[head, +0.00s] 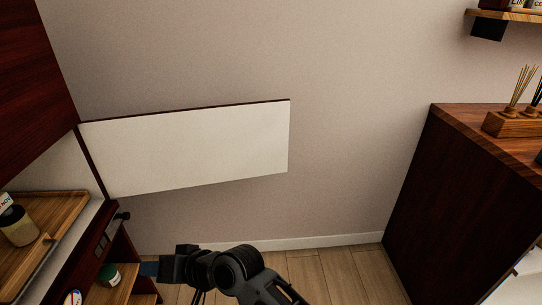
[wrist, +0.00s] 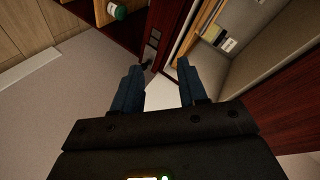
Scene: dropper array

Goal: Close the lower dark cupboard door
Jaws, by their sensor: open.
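The open cupboard door (head: 195,148) stands out from the cupboard at the left of the head view. Its white inner face shows, with a thin dark red top edge; its outer face is hidden. My gripper (head: 148,268) is low in the head view, below the door in the picture and near the cupboard's lower shelves. In the wrist view my gripper (wrist: 160,66) is open with nothing held, its two blue fingers apart. A white surface (wrist: 160,95), perhaps the door, shows between the fingers; whether they touch it I cannot tell.
A wooden tray (head: 70,205) with a jar (head: 18,226) sits inside the cupboard. A green-lidded jar (head: 108,275) stands on a lower shelf. A dark cabinet (head: 440,190) with a reed diffuser stands at the right. Wooden floor (head: 335,275) is clear between them.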

